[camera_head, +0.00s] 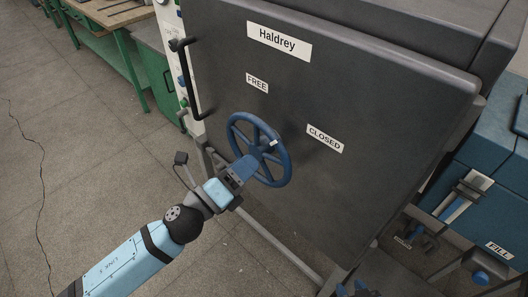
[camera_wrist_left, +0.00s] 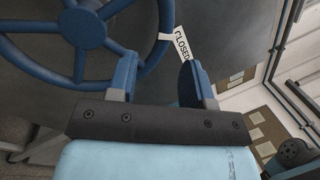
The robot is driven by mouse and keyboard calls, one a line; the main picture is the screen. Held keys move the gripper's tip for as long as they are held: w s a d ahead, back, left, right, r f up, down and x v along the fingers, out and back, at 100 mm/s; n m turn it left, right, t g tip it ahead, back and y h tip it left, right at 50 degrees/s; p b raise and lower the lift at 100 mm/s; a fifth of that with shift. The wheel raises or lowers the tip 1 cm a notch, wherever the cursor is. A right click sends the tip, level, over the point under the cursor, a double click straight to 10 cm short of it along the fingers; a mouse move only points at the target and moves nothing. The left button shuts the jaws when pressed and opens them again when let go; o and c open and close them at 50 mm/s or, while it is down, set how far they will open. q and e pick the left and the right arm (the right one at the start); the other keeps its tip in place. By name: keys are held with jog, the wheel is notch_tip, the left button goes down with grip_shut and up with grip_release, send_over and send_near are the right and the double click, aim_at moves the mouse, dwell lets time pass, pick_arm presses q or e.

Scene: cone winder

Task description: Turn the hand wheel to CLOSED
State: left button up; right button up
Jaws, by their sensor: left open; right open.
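The blue spoked hand wheel (camera_head: 285,165) sits on the front of the dark grey machine. A small pale mark shows on it, up and right of its hub. The FREE label (camera_head: 257,83) is above the wheel and the CLOSED label (camera_head: 325,138) is to its right; CLOSED also shows in the left wrist view (camera_wrist_left: 181,45). My left gripper (camera_head: 246,166) is open at the wheel's lower left in the head view. In the left wrist view its fingers (camera_wrist_left: 158,82) are apart near the rim; contact cannot be told. My right gripper (camera_head: 351,289) is open, partly cut off at the bottom edge.
A black handle (camera_head: 190,85) stands out from the machine's left edge. A Haldrey plate (camera_head: 279,41) is above. A blue unit with a FILL label (camera_head: 499,250) stands at the right. A green bench (camera_head: 100,45) is at the back left. The floor at left is open, crossed by a cable (camera_head: 42,150).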

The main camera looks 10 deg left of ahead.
pick_arm(q)
jog(key=shift+b+v, duration=0.35)
jog(key=shift+v, duration=1.3)
jog(key=s+a+f+n+g+y+p, duration=0.1)
jog(key=s+a+f+n+y, duration=0.2)
jog(key=f+n, duration=0.4)
jog(key=s+a+f+n+g+y+p, duration=0.2)
jog(key=s+f+n, duration=0.3)
jog(key=n, duration=0.8)
jog(key=s+a+f+n+g+y+p, duration=0.1)
jog(key=s+a+f+n+y, duration=0.3)
jog(key=f+n, duration=0.6)
jog(key=shift+s+a+f+g+y+p, duration=0.15)
jog(key=shift+s+f+g+y+p, duration=0.25)
jog(key=shift+p, duration=0.3)
jog(key=shift+w, duration=0.15)
